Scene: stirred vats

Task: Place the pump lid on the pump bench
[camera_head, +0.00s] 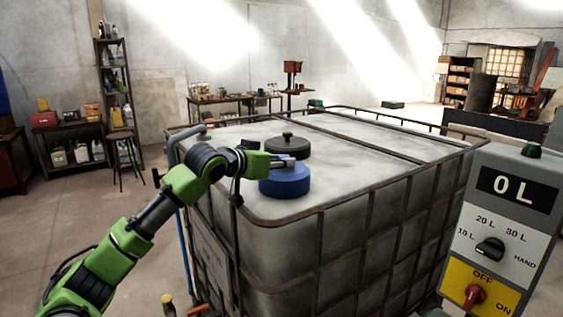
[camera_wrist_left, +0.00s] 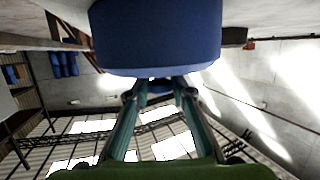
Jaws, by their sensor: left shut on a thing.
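A round blue lid (camera_head: 285,181) is at the top of the big caged white tank, near its front left part. My left gripper (camera_head: 283,161) is shut on the blue lid, reaching in from the left at its upper edge. In the left wrist view the blue lid (camera_wrist_left: 157,38) fills the top middle, with the fingers (camera_wrist_left: 158,84) meeting its edge. I cannot tell whether the lid touches the tank top. A dark lid with a knob (camera_head: 287,147) sits just behind it. I cannot tell which bench is the pump bench. My right gripper is not in view.
The caged tank (camera_head: 350,150) has a raised metal rim. A control box (camera_head: 507,235) reading 0 L stands at the right. A low bench (camera_head: 78,143) with goods, a shelf rack (camera_head: 117,90) and a table with bottles (camera_head: 220,101) stand farther back. Floor at the left is open.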

